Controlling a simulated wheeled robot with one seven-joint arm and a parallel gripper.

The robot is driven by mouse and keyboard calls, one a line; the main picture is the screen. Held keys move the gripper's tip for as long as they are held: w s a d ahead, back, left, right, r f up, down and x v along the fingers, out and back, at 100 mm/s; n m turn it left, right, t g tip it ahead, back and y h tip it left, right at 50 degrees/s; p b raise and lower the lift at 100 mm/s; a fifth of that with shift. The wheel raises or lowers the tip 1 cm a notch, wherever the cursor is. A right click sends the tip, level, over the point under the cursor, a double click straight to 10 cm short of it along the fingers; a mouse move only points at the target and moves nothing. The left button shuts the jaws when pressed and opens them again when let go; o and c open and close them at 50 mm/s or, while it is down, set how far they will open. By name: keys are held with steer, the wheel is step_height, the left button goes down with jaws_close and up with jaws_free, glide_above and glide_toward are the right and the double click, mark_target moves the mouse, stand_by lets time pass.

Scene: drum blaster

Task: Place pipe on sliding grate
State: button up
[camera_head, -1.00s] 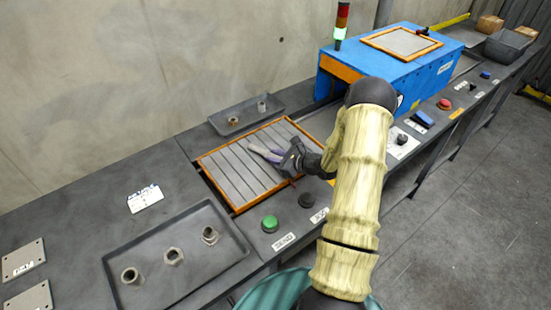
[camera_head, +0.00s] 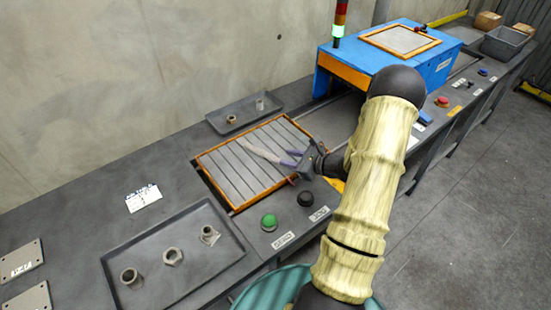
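The sliding grate (camera_head: 222,170) is a slatted grey panel in an orange frame, set in the bench left of the blue machine. My gripper (camera_head: 250,147) reaches over it from the right, its purple, pale-tipped fingers pointing left. I cannot make out the gap between the tips, and no pipe shows between them. Small metal fittings stand in the front tray (camera_head: 190,275): a round one (camera_head: 131,278), a nut-like one (camera_head: 173,257) and one on a wider base (camera_head: 209,235). The back tray (camera_head: 246,112) holds a short fitting (camera_head: 231,119) and a taller pipe-like piece (camera_head: 260,104).
A blue machine (camera_head: 385,68) with a signal light (camera_head: 339,20) stands to the right of the grate. Green (camera_head: 269,221) and black (camera_head: 305,199) buttons sit on the bench's front edge. Metal plates (camera_head: 21,260) lie at far left. A concrete wall runs behind.

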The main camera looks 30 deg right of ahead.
steer(key=v, duration=0.3)
steer(key=shift+s+d+r, duration=0.15)
steer(key=shift+s+r, duration=0.05)
steer(key=shift+s, duration=0.15)
steer(key=s+a+r+n+g+y, duration=0.1)
steer(key=s+a+r+n+g, duration=0.1)
steer(key=s+a+n+g, duration=0.45)
steer(key=s+a+r+n+g, duration=0.25)
steer(key=a+n, duration=0.35)
steer(key=a, duration=0.4)
steer(key=s+a+r+n+h, duration=0.4)
steer(key=r+n+h, duration=0.2)
steer(key=n, duration=0.9)
steer(key=shift+s+h, duration=0.4)
steer(key=shift+h, duration=0.4)
